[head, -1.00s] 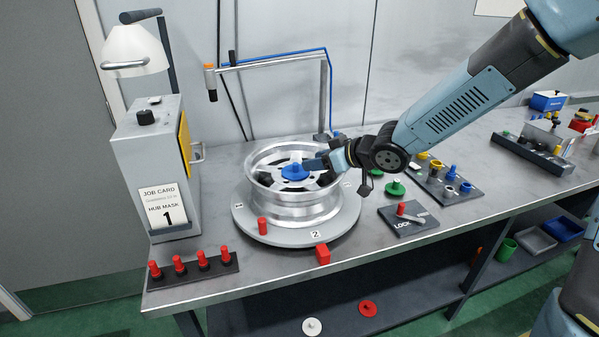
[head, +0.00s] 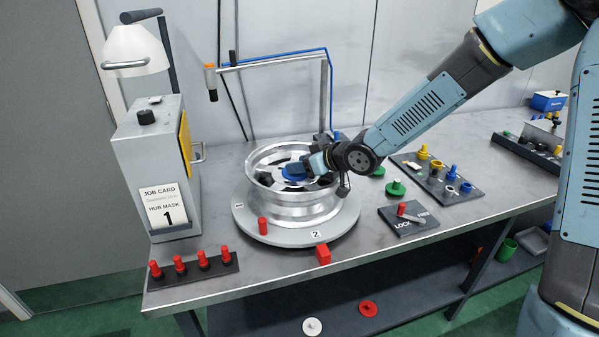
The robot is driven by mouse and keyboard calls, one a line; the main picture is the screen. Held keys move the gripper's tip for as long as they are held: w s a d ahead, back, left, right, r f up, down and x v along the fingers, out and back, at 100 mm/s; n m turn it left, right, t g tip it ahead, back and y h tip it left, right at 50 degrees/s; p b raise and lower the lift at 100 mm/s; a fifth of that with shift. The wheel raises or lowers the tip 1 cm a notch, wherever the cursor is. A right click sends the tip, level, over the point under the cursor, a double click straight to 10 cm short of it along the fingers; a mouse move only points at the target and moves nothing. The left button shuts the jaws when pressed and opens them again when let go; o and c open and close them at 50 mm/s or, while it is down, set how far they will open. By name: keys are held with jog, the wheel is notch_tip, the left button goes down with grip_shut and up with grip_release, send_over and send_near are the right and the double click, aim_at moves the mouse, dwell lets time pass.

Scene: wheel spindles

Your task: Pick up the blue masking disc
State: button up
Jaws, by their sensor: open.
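The blue masking disc (head: 290,176) lies over the hub of the silver wheel (head: 290,208), which rests on a round grey turntable (head: 270,235). Only the left part of the disc shows; my gripper covers its knob and right side. My gripper (head: 303,167) reaches in from the right, low over the disc, with its fingers open around or beside the disc's knob. I cannot tell whether the fingers touch the knob.
A grey cabinet with a job card (head: 163,207) and a lamp (head: 134,50) stand left. A gantry with a blue hose (head: 275,60) rises behind the wheel. Red pegs (head: 203,260) stand in front left. A lock plate (head: 408,219) and a parts board (head: 437,178) lie right.

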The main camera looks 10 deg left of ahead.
jog(key=shift+w+a+f, duration=0.1)
jog(key=shift+a+f, duration=0.05)
jog(key=shift+a, duration=0.05)
jog(key=shift+c, duration=0.4)
grip_shut()
